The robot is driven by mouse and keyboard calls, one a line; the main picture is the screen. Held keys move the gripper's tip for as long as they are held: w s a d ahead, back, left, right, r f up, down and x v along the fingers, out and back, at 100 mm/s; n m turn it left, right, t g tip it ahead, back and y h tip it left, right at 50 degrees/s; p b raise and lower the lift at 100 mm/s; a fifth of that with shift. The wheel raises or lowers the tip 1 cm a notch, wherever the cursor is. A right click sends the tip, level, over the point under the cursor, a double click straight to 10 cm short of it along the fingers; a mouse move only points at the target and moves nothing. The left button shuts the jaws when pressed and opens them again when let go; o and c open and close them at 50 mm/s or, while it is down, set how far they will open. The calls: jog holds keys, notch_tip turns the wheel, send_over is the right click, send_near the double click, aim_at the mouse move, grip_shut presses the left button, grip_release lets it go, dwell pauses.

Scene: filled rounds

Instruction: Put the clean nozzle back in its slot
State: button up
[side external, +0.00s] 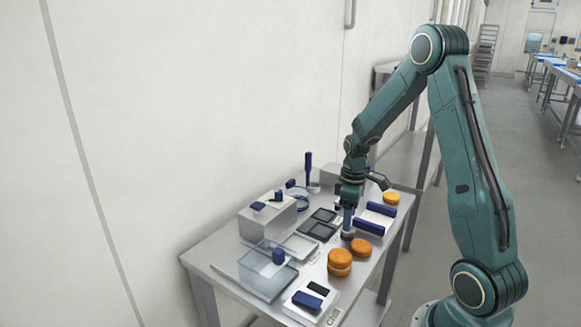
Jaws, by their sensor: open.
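My gripper (348,232) points straight down, low over the right-middle part of the steel table, near the orange rounds. Its jaws are open. A small dark blue piece shows right at the fingertips; I cannot tell whether it is a nozzle or part of the gripper. I cannot pick out the clean nozzle or its slot with certainty at this size.
Orange filled rounds (340,262) sit in front of my gripper, and another (391,198) lies behind. A clear bin (262,272), a scale-like device (309,301) and a grey box (266,220) crowd the left and front. A blue-handled tool (308,168) stands upright at the back.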

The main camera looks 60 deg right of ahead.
jog(key=shift+f, duration=0.1)
jog(key=shift+a+f, duration=0.1)
jog(key=shift+f, duration=2.4)
jog(key=c, duration=1.2)
jog(key=shift+r, duration=0.1)
notch_tip(320, 180, up, 20)
jog(key=shift+f, duration=0.1)
